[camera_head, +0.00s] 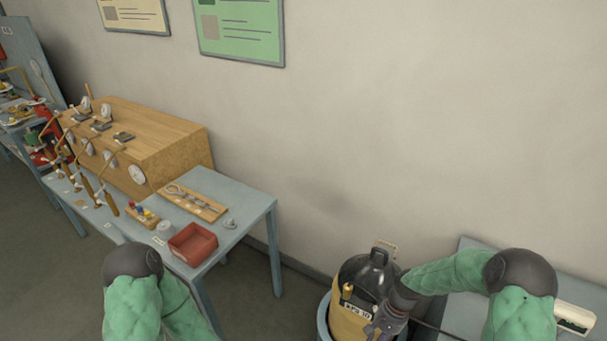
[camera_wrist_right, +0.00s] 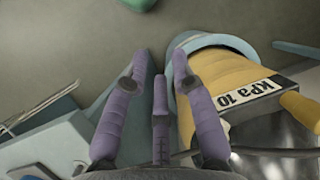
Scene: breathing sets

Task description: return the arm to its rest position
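My right arm comes in from the right in the head view, bent across to the yellow and black cylinder. My right gripper (camera_head: 375,331) is low beside the cylinder's right front. In the right wrist view its purple fingers (camera_wrist_right: 160,62) are spread apart with nothing between them, so it is open. The cylinder (camera_head: 350,320) stands upright in a blue-grey round holder (camera_head: 322,318); its label in the right wrist view (camera_wrist_right: 222,78) reads "KPa 10". My left arm shows at the bottom left of the head view, and its gripper is out of sight.
A grey-blue table (camera_head: 258,204) at left carries a wooden box (camera_head: 176,145), a red tray (camera_head: 193,244) and a small wooden board with tools (camera_head: 195,202). Another grey surface (camera_head: 465,315) lies under my right arm. Open floor (camera_head: 262,305) separates table and cylinder.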

